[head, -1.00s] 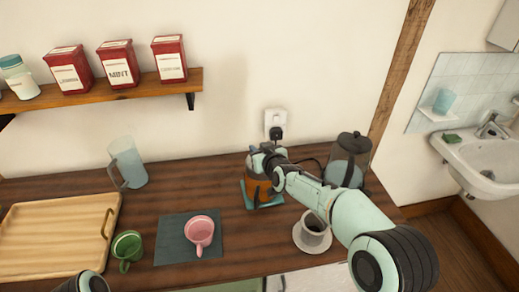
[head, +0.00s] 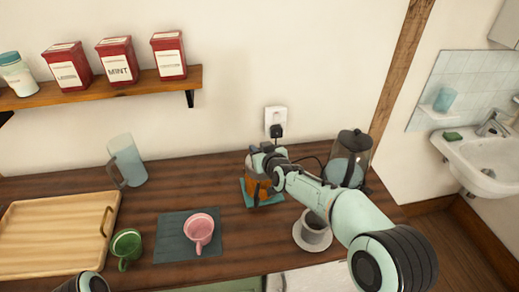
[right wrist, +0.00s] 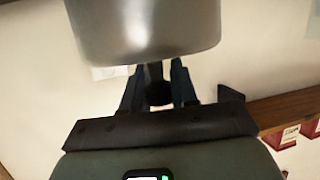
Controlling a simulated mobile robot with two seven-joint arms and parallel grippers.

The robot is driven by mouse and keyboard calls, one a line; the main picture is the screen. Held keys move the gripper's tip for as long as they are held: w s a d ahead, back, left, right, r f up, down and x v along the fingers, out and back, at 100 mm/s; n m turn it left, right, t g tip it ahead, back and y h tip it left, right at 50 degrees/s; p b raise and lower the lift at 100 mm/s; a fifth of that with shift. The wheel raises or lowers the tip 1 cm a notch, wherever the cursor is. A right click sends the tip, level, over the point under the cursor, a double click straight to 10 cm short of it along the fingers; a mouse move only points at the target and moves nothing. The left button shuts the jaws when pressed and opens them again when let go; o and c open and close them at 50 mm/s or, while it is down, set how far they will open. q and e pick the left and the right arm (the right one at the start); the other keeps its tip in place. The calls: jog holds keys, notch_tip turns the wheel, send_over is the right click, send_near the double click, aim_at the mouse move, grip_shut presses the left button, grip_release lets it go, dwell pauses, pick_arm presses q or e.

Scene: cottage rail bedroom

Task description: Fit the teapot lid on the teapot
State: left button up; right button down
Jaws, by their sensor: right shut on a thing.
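The teapot (head: 252,190) is a glass pot with amber tea. It stands on a teal trivet (head: 271,201) near the middle of the counter. My right gripper (head: 258,152) is over the teapot's top and is shut. In the right wrist view a smooth grey rounded piece, which I take as the teapot lid (right wrist: 145,35), sits at the fingertips with a dark stem between the fingers. In the head view the gripper hides the lid and the teapot's rim, so I cannot tell whether they touch. My left gripper is not in view; only part of my left arm shows at bottom left.
A kettle (head: 352,150) with a dark lid stands right of the teapot. A white cup on a saucer (head: 299,236) is in front, beneath my right forearm. A pink mug (head: 199,229), green mug (head: 126,245), jug (head: 127,158) and wooden tray (head: 50,235) lie left.

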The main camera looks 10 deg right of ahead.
jog(key=c, duration=0.8)
grip_release()
jog(key=v, duration=0.5)
jog(key=shift+a+r, duration=0.1)
jog(key=shift+r, duration=0.05)
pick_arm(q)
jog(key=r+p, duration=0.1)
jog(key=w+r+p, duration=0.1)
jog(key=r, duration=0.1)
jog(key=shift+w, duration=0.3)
pick_arm(e)
jog(key=v, duration=0.8)
jog(key=shift+s, duration=0.2)
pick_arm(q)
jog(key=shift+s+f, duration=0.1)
